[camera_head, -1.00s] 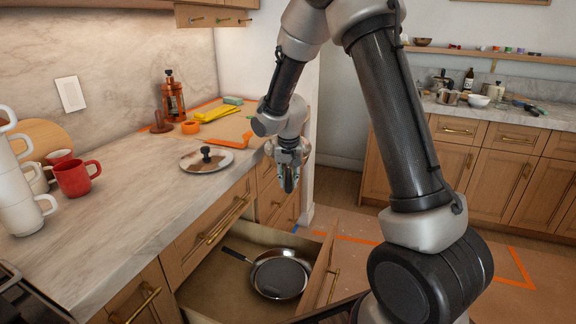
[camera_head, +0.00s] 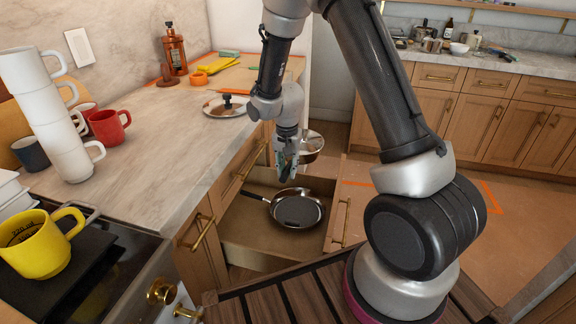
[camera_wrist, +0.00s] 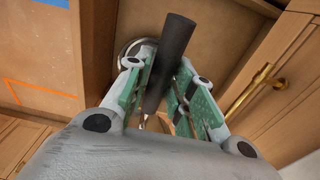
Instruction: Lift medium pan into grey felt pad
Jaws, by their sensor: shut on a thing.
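My gripper (camera_head: 285,168) is shut on the black handle of a silver pan (camera_head: 312,147), which I take to be the medium pan. The pan hangs in the air beside the fingers, above the drawer's far side. In the wrist view the dark handle (camera_wrist: 168,62) runs between the green-padded fingers (camera_wrist: 160,95), and part of the pan's rim (camera_wrist: 124,50) shows behind the left finger. A larger pan (camera_head: 273,214) with a black handle lies in the open drawer below. A dark grey round patch inside it looks like the grey felt pad (camera_head: 298,211).
The open wooden drawer (camera_head: 246,250) has bare floor around the larger pan.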

